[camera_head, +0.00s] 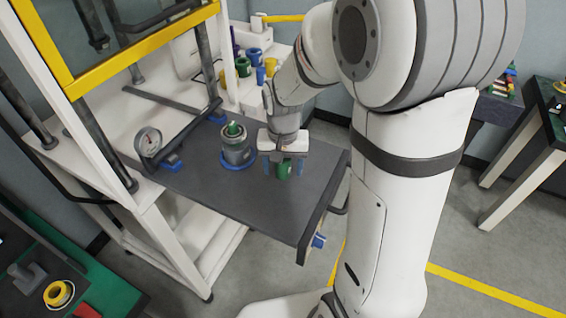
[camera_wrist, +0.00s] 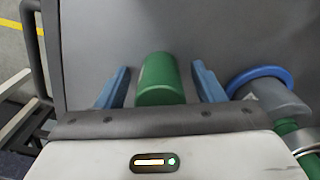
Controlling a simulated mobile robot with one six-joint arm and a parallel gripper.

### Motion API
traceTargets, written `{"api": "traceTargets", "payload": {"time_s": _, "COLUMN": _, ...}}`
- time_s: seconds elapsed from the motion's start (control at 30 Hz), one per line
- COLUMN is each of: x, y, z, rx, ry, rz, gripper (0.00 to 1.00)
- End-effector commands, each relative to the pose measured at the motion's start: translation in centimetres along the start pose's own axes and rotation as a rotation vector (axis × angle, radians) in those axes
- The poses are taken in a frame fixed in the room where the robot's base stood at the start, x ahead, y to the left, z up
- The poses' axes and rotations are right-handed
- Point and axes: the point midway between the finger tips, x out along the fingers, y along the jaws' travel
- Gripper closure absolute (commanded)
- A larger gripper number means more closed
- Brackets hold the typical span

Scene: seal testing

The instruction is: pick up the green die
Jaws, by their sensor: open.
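The green die (camera_head: 284,171) is a small green cylinder at the dark grey table top, below my gripper (camera_head: 285,167). In the wrist view the green die (camera_wrist: 158,80) lies between the two blue fingers of my gripper (camera_wrist: 161,84), with a visible gap on each side. The gripper is open, one finger to the left and one to the right of the die. The die's near end is partly hidden behind the gripper body in the wrist view.
A grey cylindrical holder (camera_head: 236,150) with a blue base ring and a green top stands left of my gripper on the grey table (camera_head: 230,190). A round dial gauge (camera_head: 148,142) is further left. Coloured parts (camera_head: 243,66) stand on a white bench behind. The table's front is clear.

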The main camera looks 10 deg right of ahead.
Motion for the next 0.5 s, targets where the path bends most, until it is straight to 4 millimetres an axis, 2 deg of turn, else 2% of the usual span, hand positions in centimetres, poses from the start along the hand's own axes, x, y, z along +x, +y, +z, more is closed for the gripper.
{"api": "traceTargets", "payload": {"time_s": 0.07, "x": -0.02, "y": 0.00, "z": 0.00, "rx": 0.000, "ry": 0.000, "rz": 0.000, "gripper": 0.39}}
{"api": "traceTargets", "payload": {"time_s": 0.5, "x": -0.05, "y": 0.00, "z": -0.01, "rx": 0.000, "ry": 0.000, "rz": 0.000, "gripper": 0.75}}
